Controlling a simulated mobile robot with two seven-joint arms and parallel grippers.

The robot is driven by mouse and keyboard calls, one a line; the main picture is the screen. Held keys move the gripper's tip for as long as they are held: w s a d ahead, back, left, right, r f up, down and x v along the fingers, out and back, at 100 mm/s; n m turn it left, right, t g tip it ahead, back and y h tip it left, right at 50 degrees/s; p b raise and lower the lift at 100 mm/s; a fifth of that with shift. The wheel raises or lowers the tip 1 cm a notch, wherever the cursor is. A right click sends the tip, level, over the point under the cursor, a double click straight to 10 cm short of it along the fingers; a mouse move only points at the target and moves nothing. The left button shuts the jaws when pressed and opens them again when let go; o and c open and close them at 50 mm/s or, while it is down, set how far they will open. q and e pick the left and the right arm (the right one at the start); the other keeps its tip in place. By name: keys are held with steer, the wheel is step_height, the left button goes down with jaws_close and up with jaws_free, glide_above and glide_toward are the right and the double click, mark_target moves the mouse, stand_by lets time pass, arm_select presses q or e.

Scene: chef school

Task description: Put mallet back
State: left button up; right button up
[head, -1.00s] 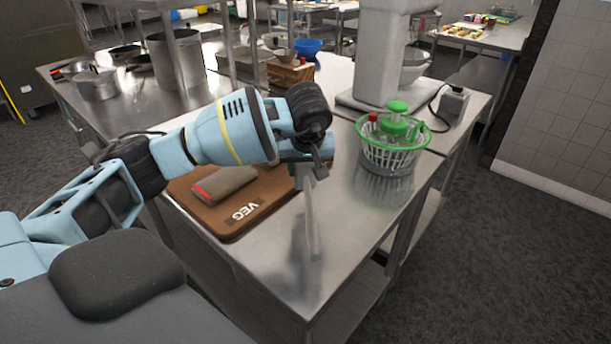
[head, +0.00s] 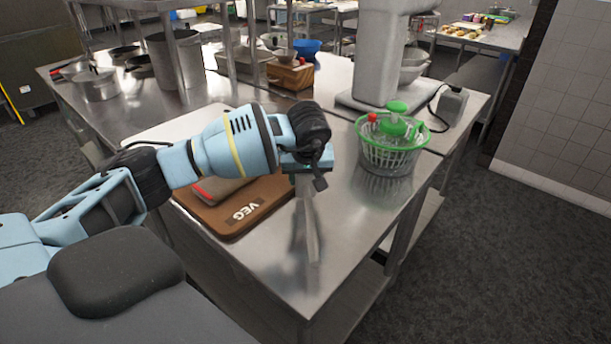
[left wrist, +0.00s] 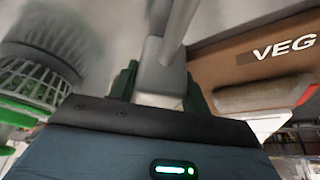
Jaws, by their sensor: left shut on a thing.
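My left gripper (head: 307,172) is over the steel table, right of the brown VEG cutting board. It is shut on a grey mallet (left wrist: 165,65). In the left wrist view a blocky grey part sits between the fingers, and a slim shaft runs away from it to the top edge. In the head view a thin grey strip (head: 304,196) hangs below the gripper. It merges with its reflection in the tabletop, so I cannot tell whether the mallet touches the table. My right gripper is not in view.
The brown board (head: 240,222) holds a grey block with a red end (head: 214,190). A green-and-white salad spinner (head: 390,155) stands to the right, near a large mixer (head: 378,60). Pots (head: 176,60) stand at the back left. The table's front corner (head: 300,285) is clear.

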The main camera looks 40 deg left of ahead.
arm_select(q)
steer(key=shift+f, duration=0.15)
steer(key=o, duration=1.2)
steer(key=shift+o, duration=0.2)
steer(key=shift+r, duration=0.4)
steer(key=v, duration=1.1)
steer(key=shift+r, duration=0.3)
steer(key=shift+d+p, duration=0.1)
steer(key=shift+p, duration=0.2)
